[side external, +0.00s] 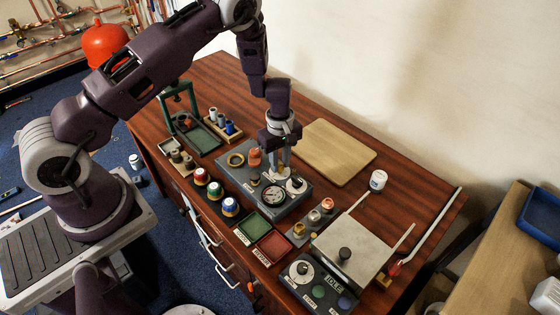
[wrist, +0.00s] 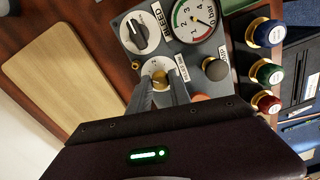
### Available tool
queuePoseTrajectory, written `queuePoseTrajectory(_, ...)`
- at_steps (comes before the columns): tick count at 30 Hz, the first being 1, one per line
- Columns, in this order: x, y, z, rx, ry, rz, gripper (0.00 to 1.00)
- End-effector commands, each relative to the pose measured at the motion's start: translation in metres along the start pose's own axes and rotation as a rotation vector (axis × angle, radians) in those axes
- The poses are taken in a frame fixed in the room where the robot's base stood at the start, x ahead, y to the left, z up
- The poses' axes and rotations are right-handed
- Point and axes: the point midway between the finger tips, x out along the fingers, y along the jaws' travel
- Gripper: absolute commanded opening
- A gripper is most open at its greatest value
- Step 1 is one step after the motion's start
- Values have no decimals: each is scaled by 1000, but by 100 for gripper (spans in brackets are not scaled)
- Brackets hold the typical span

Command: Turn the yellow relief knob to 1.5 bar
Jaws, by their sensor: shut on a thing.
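The yellow relief knob (wrist: 160,79) sits on a pale round dial on the grey manifold block (wrist: 185,52). My gripper (wrist: 160,90) is shut on the knob, with one finger on each side of it.
A black bleed knob (wrist: 139,33) and a dark round knob (wrist: 215,69) are close to my fingers. An orange cap (side external: 254,157) stands behind them. Red, green and blue capped pieces (side external: 215,188) line the front. A wooden board (side external: 333,152) lies behind the block.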

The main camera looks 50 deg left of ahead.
Motion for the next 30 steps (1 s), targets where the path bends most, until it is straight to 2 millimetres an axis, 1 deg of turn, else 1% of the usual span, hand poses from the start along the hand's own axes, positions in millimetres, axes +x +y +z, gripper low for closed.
queuePoseTrajectory(4,-1,1,0,0,1,3,0)
queuePoseTrajectory(5,-1,1,0,1,1,3,30)
queuePoseTrajectory(7,-1,1,0,1,1,2,44)
queuePoseTrajectory(8,-1,1,0,1,1,2,46)
queuePoseTrajectory(17,-3,1,0,2,1,2,46)
queuePoseTrajectory(20,-18,2,0,3,1,4,46)
queuePoseTrajectory(21,-28,2,0,2,1,5,46)
queuePoseTrajectory(25,-54,2,0,2,1,5,46)
queuePoseTrajectory(27,-64,1,0,3,2,4,46)
queuePoseTrajectory(30,-71,1,0,2,0,2,46)
